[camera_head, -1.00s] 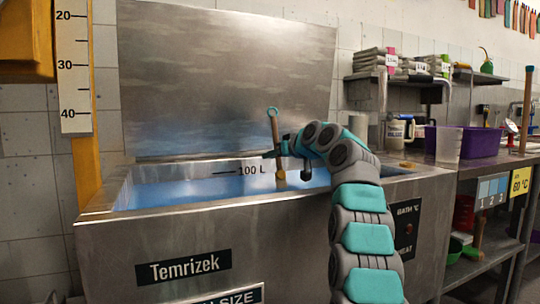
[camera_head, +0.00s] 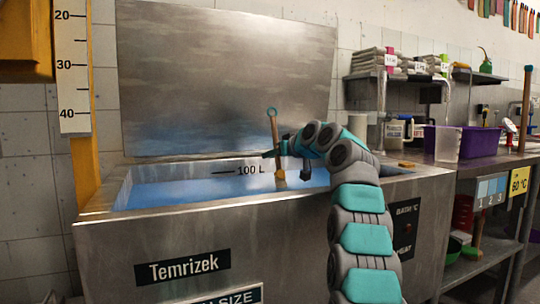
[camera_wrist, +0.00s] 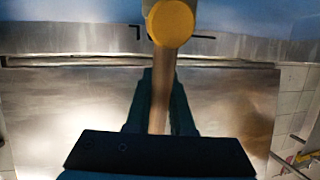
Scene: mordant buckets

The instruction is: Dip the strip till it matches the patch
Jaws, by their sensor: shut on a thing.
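My gripper (camera_head: 277,148) is shut on a slim wooden stick (camera_head: 274,131) with a teal ring at its top and a yellow-brown rounded lower end. The stick is near upright over the steel bath (camera_head: 150,232), beside the 100 L mark. In the wrist view, the wooden stick (camera_wrist: 159,98) lies between the two dark fingers, with its yellow end (camera_wrist: 171,22) toward the blue liquid. Blue liquid (camera_head: 180,191) fills the bath; I cannot tell whether the end touches it. A card with blue patches (camera_head: 491,190) numbered 1, 2, 3 hangs at the right. I cannot make out a separate strip.
The raised steel lid (camera_head: 225,80) stands behind the bath. A clear cup (camera_head: 447,144) and a purple bin (camera_head: 480,142) are on the right counter. A yellow 60 °C sign (camera_head: 519,181) hangs beside the patch card. A ruler (camera_head: 73,65) stands at the left.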

